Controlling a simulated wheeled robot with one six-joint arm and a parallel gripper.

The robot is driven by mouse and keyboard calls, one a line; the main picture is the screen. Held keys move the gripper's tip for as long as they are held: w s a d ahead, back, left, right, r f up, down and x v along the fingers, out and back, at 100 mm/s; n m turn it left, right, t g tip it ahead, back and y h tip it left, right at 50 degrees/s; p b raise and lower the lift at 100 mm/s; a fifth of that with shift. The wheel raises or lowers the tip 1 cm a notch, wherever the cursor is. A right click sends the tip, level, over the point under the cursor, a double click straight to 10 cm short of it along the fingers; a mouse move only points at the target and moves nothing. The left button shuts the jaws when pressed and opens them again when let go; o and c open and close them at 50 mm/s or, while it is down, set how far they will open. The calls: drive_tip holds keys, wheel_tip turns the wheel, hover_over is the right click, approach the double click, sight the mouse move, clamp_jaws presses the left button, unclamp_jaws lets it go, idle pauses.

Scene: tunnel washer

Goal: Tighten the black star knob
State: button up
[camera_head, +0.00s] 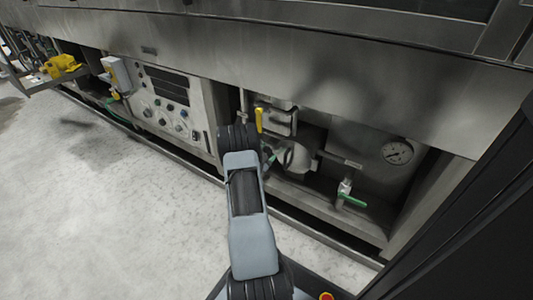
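I cannot make out a black star knob for certain in the head view. My arm reaches up from the bottom centre toward the open bay under the steel washer (330,75). Its dark far end is in front of the left edge of that bay, beside the control panel (168,105). My gripper does not show; the arm hides what lies directly behind it. The panel carries several small knobs and buttons, too small to tell their shapes.
The bay holds a yellow handle (259,119), pipework (297,158), a green-handled valve (354,201) and a round gauge (397,152). A grey box (115,73) and yellow equipment (62,66) stand at the left. The pale floor (90,190) is clear at lower left.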

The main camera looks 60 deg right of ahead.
drive_tip(key=shift+o, duration=1.1)
drive_tip(key=shift+a, duration=0.1)
drive_tip(key=a+p, duration=0.4)
drive_tip(key=a, duration=0.9)
drive_tip(key=shift+a, duration=0.35)
